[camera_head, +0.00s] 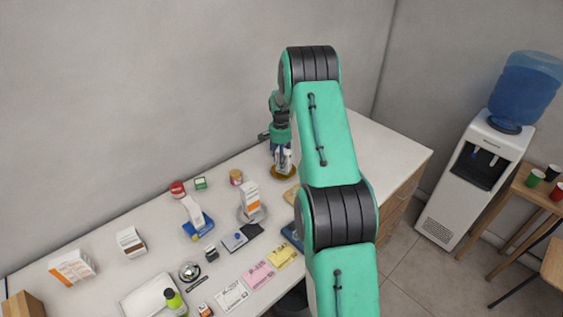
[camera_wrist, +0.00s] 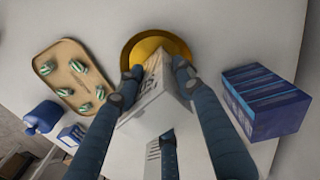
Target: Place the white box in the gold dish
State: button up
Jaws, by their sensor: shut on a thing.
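My gripper (camera_wrist: 158,75) is shut on a white box (camera_wrist: 148,105) with dark print, held between the two fingers in the wrist view. The gold dish (camera_wrist: 172,41) lies on the counter just beyond the box, and the box's far end overlaps the dish in that view. In the head view the gold dish (camera_head: 284,173) shows at the far end of the counter, right below my gripper (camera_head: 283,160). The gap between the box and the dish is hard to judge.
A tan tray (camera_wrist: 50,72) with several green-and-white pieces lies left of the dish in the wrist view. A blue box (camera_wrist: 268,100) stands to its right. In the head view an orange-and-white box (camera_head: 250,198) stands nearby. Several cards and boxes cover the counter (camera_head: 130,215).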

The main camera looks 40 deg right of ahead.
jog(key=shift+f, duration=0.3)
jog(key=shift+f, duration=0.15)
jog(key=o, duration=1.2)
notch_tip(320, 180, up, 12)
jog(key=shift+r+p, duration=0.1)
jog(key=shift+p, duration=0.6)
jog(key=shift+a+r, duration=0.1)
